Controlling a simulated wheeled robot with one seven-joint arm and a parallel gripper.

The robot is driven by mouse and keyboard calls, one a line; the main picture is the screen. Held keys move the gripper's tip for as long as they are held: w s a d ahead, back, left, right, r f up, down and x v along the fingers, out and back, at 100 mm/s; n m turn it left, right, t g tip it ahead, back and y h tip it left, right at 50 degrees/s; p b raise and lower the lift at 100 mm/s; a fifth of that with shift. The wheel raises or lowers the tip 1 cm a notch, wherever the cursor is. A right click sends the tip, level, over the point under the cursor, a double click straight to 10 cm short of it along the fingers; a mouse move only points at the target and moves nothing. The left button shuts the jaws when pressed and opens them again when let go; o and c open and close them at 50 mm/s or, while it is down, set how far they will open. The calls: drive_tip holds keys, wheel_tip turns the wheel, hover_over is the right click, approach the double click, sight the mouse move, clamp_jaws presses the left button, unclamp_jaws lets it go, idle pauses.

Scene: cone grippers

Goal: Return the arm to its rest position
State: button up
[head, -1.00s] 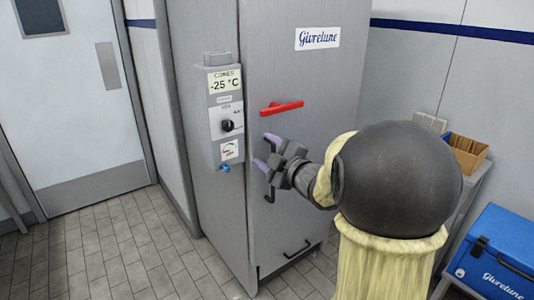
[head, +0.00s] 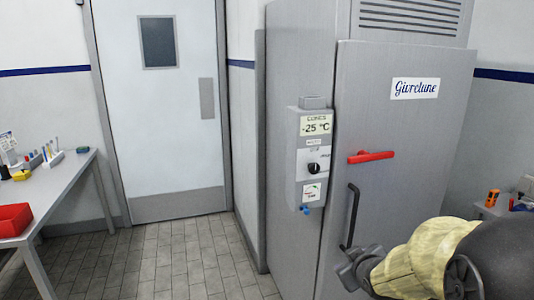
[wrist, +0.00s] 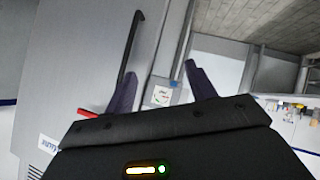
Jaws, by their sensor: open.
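My gripper (head: 352,268) is at the lower right of the head view, in front of the grey freezer (head: 410,130). In the wrist view my gripper (wrist: 160,85) shows two dark purple fingers spread apart with nothing between them. The black vertical door handle (head: 350,215) stands just above the gripper in the head view. In the wrist view the handle (wrist: 126,55) lies beyond the left finger; I cannot tell whether they touch. My forearm, in a cream sleeve, runs off the right edge.
The freezer has a red lever (head: 371,157) and a control box (head: 310,155) reading -25 °C. A white door (head: 160,110) is at the back. A table (head: 60,190) with a red bin (head: 14,220) stands at left. The tiled floor between is clear.

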drive_tip(key=s+a+f+m+g, duration=0.3)
drive_tip(key=s+f+g, duration=0.1)
drive_tip(key=s, duration=0.5)
drive_tip(key=s+a+f+m+g, duration=0.3)
drive_tip(key=s+f+g, duration=0.15)
drive_tip(key=s, duration=0.35)
drive_tip(key=w+p+v, duration=0.3)
drive_tip(key=p+v, duration=1)
drive_tip(key=p, duration=0.1)
drive_tip(key=shift+d+r+p, duration=0.3)
drive_tip(key=shift+d+r, duration=0.1)
